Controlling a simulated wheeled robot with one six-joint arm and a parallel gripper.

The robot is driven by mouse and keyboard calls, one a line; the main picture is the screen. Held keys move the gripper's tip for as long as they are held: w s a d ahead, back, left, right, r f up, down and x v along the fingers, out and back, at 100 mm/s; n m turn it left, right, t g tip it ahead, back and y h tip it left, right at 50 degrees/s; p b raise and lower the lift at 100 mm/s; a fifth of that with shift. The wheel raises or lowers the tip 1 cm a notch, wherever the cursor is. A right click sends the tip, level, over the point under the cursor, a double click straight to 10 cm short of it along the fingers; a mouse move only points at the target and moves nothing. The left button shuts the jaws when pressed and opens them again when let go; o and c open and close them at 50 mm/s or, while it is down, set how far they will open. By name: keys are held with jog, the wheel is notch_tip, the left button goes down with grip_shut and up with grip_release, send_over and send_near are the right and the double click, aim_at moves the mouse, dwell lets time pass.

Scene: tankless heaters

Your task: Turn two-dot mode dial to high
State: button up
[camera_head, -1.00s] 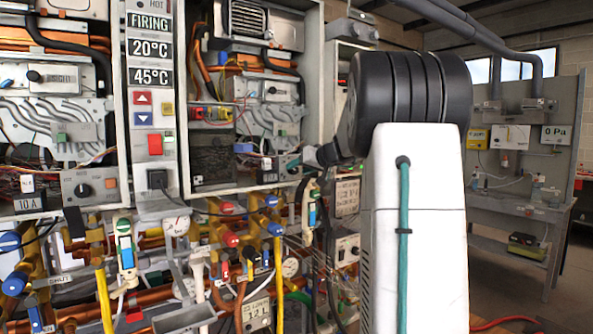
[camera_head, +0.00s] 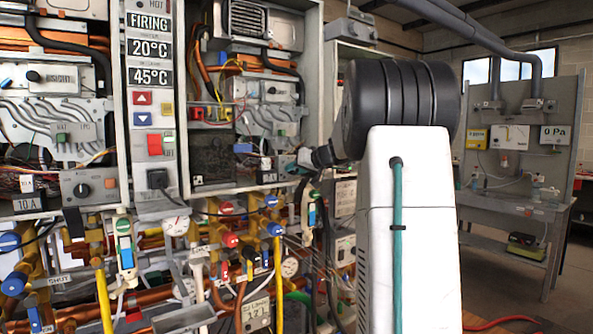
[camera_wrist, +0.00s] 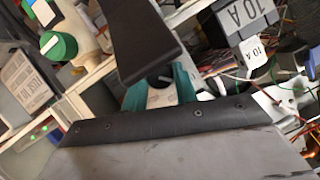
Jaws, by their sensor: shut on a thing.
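The mode dial panel (camera_head: 285,166) is a small grey plate at the lower right of the right-hand heater. In the head view my gripper (camera_head: 302,160) is at this panel, with my dark wrist and white arm link to its right. In the wrist view my teal fingertips (camera_wrist: 161,93) are close together at a pale surface, shut on the dial. The dial itself is mostly hidden by the fingers and the dark gripper body. Its dots and pointer setting cannot be read.
A similar dark dial (camera_head: 82,190) sits on the left-hand heater's panel. Valves with blue and red handles (camera_head: 230,240) and copper pipes crowd the space below. In the wrist view a green-capped part (camera_wrist: 58,46) and a 10 A block (camera_wrist: 245,22) are near the gripper.

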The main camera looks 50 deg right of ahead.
jog(key=shift+d+f+m+t+y, duration=0.15)
jog(key=shift+m+y, duration=0.15)
jog(key=shift+m, duration=0.3)
jog(key=shift+d+m+t+y, duration=0.15)
jog(key=shift+m+y, duration=0.15)
jog(key=shift+m, duration=0.3)
jog(key=m+t+y, duration=0.1)
jog(key=m, duration=0.1)
jog(key=shift+s+f+m, duration=0.1)
jog(key=shift+m, duration=0.2)
jog(key=m+t+y, duration=0.1)
jog(key=m, duration=0.1)
jog(key=m+t, duration=0.1)
jog(key=m, duration=0.1)
jog(key=shift+f+m+y, duration=0.15)
jog(key=shift+m+y, duration=0.25)
jog(key=o, duration=1)
